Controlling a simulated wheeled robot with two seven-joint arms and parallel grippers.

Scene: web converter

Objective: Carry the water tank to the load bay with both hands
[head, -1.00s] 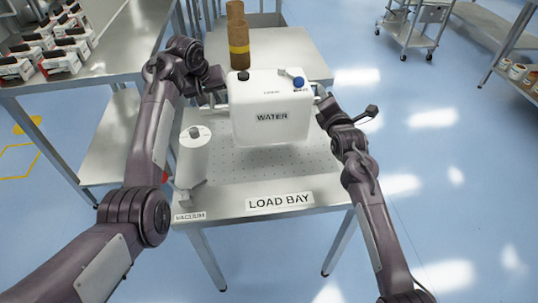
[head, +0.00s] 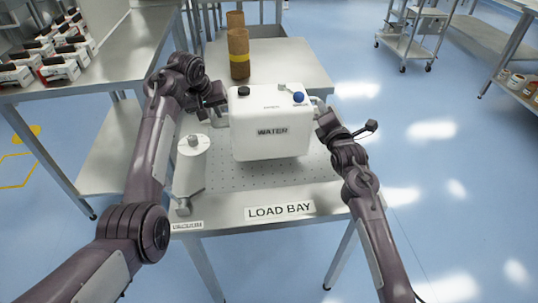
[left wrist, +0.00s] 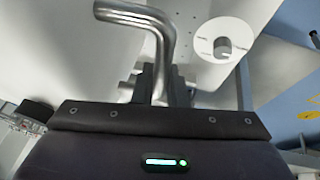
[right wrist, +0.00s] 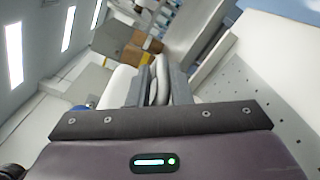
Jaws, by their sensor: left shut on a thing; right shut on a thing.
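The white water tank (head: 271,131), marked WATER, is upright over the perforated top of the load bay (head: 232,183). It has a black cap and a blue cap on top. I cannot tell whether its base touches the surface. My left gripper (head: 222,111) is shut on the tank's left handle; the left wrist view shows a bent metal bar (left wrist: 152,22) running between the fingers. My right gripper (head: 318,108) is shut on the right handle, which is mostly hidden by the fingers in the right wrist view (right wrist: 159,82). The LOAD BAY label (head: 280,210) is on the front edge.
Brown containers (head: 238,55) stand on the table behind. A bench (head: 110,55) with boxed parts is at left. The bay's right side is clear.

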